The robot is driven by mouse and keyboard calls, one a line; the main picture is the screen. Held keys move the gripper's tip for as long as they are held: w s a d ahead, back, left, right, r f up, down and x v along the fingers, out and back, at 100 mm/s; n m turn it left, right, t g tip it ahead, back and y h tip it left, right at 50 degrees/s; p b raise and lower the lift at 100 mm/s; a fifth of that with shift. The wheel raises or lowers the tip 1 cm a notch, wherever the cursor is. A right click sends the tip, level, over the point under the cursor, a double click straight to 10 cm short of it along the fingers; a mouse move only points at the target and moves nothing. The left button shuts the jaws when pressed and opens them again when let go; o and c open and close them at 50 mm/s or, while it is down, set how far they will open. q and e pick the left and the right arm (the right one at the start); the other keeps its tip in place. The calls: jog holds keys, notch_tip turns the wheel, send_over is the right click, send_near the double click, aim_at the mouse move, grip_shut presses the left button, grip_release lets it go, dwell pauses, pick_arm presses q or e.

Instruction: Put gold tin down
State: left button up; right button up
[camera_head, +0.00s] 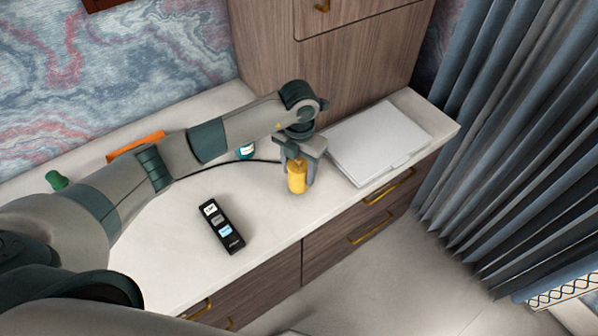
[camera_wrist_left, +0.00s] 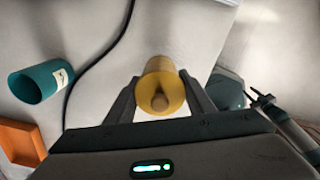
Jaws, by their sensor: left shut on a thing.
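The gold tin (camera_head: 297,178) is a small yellow cylinder, upright between the fingers of my left gripper (camera_head: 299,174) in the head view. In the left wrist view the tin (camera_wrist_left: 161,88) shows its round top with a knob, and the left gripper (camera_wrist_left: 160,105) is shut on it from both sides. The tin is over the white desk top (camera_head: 265,212), near its front edge. I cannot tell whether its base touches the surface.
A white closed laptop-like slab (camera_head: 375,142) lies right of the tin. A black remote-like device (camera_head: 221,227) lies front left. A teal cup (camera_head: 245,152), also in the left wrist view (camera_wrist_left: 38,82), stands behind, near a black cable. An orange tray (camera_head: 135,146) is at the back left.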

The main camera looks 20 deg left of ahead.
pick_arm(q)
jog(key=shift+f+p, duration=0.3)
jog(key=shift+f, duration=0.7)
jog(key=shift+f, duration=0.15)
jog(key=o, duration=1.3)
jog(key=shift+o, duration=0.2)
jog(key=shift+r, duration=0.3)
notch_tip(320, 180, up, 11)
jog(key=b, duration=0.3)
jog(key=shift+f, duration=0.1)
jog(key=shift+r, duration=0.5)
